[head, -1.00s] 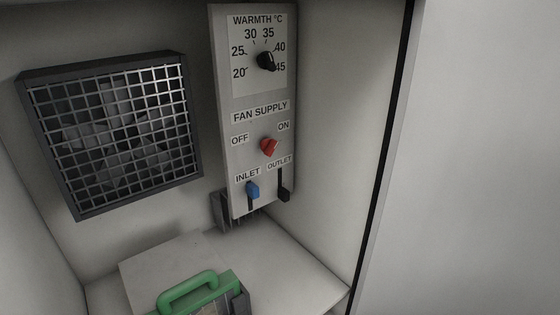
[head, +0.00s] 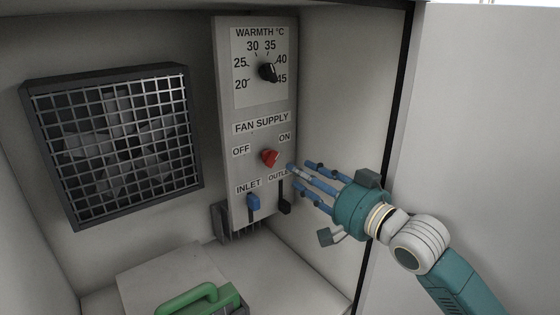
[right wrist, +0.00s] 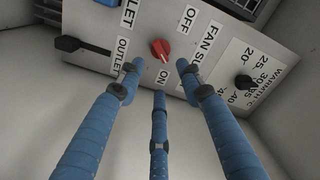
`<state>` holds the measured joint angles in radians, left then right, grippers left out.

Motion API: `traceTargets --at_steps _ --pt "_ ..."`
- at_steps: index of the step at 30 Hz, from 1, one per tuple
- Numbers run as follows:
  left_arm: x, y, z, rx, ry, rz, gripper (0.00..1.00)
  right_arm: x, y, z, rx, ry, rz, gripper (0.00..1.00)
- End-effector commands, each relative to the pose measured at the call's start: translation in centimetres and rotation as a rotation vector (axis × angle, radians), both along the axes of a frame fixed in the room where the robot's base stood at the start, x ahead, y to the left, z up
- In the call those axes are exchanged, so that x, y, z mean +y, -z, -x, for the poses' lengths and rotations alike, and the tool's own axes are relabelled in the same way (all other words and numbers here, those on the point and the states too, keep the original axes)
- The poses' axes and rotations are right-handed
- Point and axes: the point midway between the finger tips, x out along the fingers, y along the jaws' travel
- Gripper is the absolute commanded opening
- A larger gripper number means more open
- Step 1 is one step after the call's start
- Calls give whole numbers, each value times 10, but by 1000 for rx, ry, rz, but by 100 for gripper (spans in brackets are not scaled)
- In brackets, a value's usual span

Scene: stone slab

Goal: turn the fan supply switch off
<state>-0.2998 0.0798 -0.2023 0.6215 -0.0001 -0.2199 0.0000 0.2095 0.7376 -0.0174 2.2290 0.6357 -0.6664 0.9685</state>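The fan supply switch (head: 270,158) is a red rotary knob on the grey panel, between the OFF label at its left and the ON label at its upper right. It appears turned towards ON. My right gripper (head: 298,174) has come in from the right, its blue fingers spread and empty, tips just right of the knob. In the right wrist view the red switch (right wrist: 160,51) shows ahead between the spread fingertips, apart from them as far as I can tell. My left gripper is not in view.
Above the switch is a black warmth dial (head: 267,72). Below are a blue inlet slider (head: 253,202) and a black outlet slider (head: 285,207), close to my fingers. A grilled fan (head: 115,145) is at left. A green handle (head: 188,298) stands below. The cabinet's side wall is at right.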

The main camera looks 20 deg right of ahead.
Motion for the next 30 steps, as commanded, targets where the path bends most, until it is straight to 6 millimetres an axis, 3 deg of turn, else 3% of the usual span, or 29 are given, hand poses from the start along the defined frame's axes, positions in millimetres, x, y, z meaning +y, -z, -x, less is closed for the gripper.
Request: traceTargets --at_steps 12,18,26,30 --pt "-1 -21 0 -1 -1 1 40 25 -2 -70 0 1 1 36" --pt "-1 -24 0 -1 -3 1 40 30 0 -82 1 1 4 36" --pt "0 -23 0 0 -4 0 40 31 1 -83 1 1 4 36" --pt "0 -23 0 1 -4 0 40 31 1 -83 1 1 4 11"
